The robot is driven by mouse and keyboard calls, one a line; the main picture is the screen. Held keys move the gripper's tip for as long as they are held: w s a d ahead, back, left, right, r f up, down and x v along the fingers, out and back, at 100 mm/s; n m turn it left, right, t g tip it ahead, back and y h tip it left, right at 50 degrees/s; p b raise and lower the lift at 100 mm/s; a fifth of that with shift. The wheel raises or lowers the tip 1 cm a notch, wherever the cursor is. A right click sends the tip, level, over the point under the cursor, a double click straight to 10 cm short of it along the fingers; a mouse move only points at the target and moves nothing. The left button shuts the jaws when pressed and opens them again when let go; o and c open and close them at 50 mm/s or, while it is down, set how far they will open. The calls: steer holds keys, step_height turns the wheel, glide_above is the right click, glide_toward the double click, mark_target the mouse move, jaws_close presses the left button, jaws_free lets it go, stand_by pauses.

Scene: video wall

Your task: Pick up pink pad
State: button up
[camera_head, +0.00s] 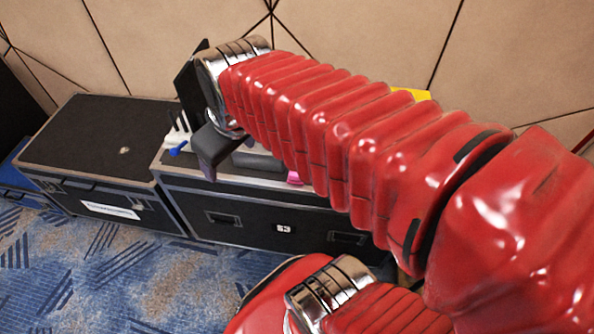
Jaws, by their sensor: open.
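A small bright pink object (294,178), which looks like the pink pad, shows at the front edge of the right-hand black case (268,201). Most of it is hidden behind my red arm, so its full shape cannot be told. My gripper (211,149) hangs from the metal wrist above the left part of that case, left of the pink pad and apart from it. It is open, and I see nothing held. The wrist hides part of the gripper.
A second black case (95,139) stands at the left with a clear top. A white slotted item (178,130), a blue item (178,149) and a grey object (257,159) sit near my gripper. A yellow thing (413,94) shows behind my arm. The panelled wall is close behind.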

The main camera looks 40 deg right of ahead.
steer(key=o, duration=0.4)
steer(key=w+d+f+n+g, duration=0.1)
steer(key=w+d+f, duration=0.1)
steer(key=d, duration=0.4)
steer(key=w+d+f+n+g, duration=0.1)
steer(key=w+d+f+n, duration=0.1)
steer(key=d+f, duration=0.3)
steer(key=shift+w+d+f, duration=0.15)
steer(key=shift+w+d, duration=0.55)
steer(key=shift+w, duration=0.1)
steer(key=d+f+n+g+y, duration=0.1)
steer(key=d+f+n, duration=0.2)
steer(key=d+f, duration=0.7)
steer(key=shift+s+d, duration=0.3)
steer(key=shift+d, duration=0.7)
steer(key=shift+w+a+f, duration=0.1)
steer(key=shift+w+f, duration=0.05)
steer(key=shift+f, duration=1.3)
steer(key=shift+w+a+f, duration=0.15)
steer(key=shift+f, duration=1.25)
steer(key=shift+w+a+f, duration=0.1)
steer(key=shift+w+f, duration=0.05)
steer(key=shift+f, duration=1.3)
steer(key=shift+w+a+f, duration=0.1)
steer(key=shift+w+f, duration=0.05)
steer(key=shift+f, duration=1.15)
steer(key=shift+w+a+f, duration=0.1)
steer(key=shift+f, duration=1.15)
steer(key=shift+c, duration=0.3)
